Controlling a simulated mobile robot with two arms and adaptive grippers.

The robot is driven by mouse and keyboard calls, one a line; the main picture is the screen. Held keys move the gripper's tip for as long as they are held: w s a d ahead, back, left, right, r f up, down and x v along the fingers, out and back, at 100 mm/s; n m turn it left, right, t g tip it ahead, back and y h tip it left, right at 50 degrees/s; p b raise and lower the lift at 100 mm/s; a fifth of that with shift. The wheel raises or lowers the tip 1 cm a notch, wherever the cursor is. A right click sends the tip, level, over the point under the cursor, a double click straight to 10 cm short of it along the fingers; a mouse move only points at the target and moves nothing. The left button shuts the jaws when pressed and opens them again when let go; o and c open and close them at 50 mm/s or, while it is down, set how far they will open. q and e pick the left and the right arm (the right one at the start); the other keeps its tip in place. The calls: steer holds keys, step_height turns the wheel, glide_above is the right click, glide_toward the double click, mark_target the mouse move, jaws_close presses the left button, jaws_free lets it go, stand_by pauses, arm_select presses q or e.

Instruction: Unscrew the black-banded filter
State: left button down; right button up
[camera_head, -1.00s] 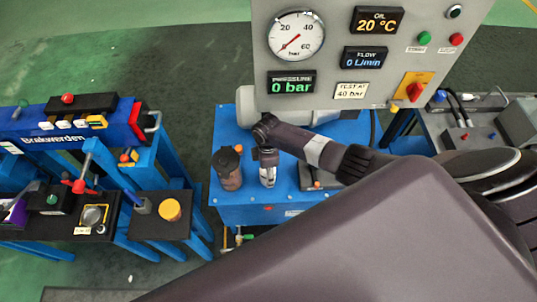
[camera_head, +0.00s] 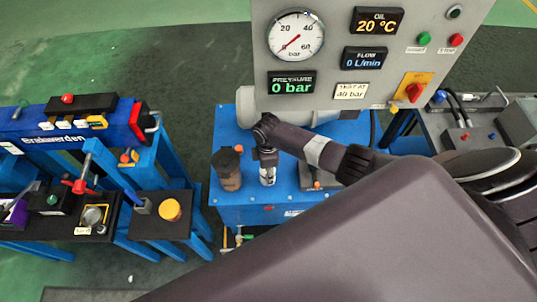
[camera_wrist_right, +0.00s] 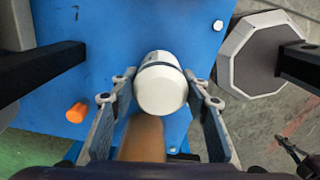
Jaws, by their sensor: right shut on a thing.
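The black-banded filter (camera_wrist_right: 160,85) is a white cylinder with a thin dark band, seen between my right fingers in the right wrist view. In the head view the filter (camera_head: 267,176) stands upright on the blue bench (camera_head: 255,207), below the gauge panel. My right gripper (camera_head: 268,157) reaches in from the right and is shut on it from above; the gripper (camera_wrist_right: 160,100) also shows in the wrist view with one finger on each side. The filter's lower end is hidden. My left gripper is not in view.
A brown cylinder with a dark top (camera_head: 227,170) stands close left of the filter. The grey gauge panel (camera_head: 330,95) rises behind; it reads 0 bar. An orange part (camera_wrist_right: 77,112) lies near the left finger. Another blue stand (camera_head: 90,150) is at the left, across open floor.

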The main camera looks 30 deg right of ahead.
steer(key=shift+w, duration=0.1)
steer(key=shift+n+b, duration=0.45)
steer(key=shift+n, duration=0.65)
steer(key=shift+r+n, duration=0.15)
steer(key=shift+n, duration=1.35)
steer(key=shift+b, duration=0.3)
steer(key=shift+n+b, duration=0.45)
steer(key=shift+n, duration=0.65)
steer(key=shift+n+b, duration=0.35)
steer(key=shift+n, duration=1.05)
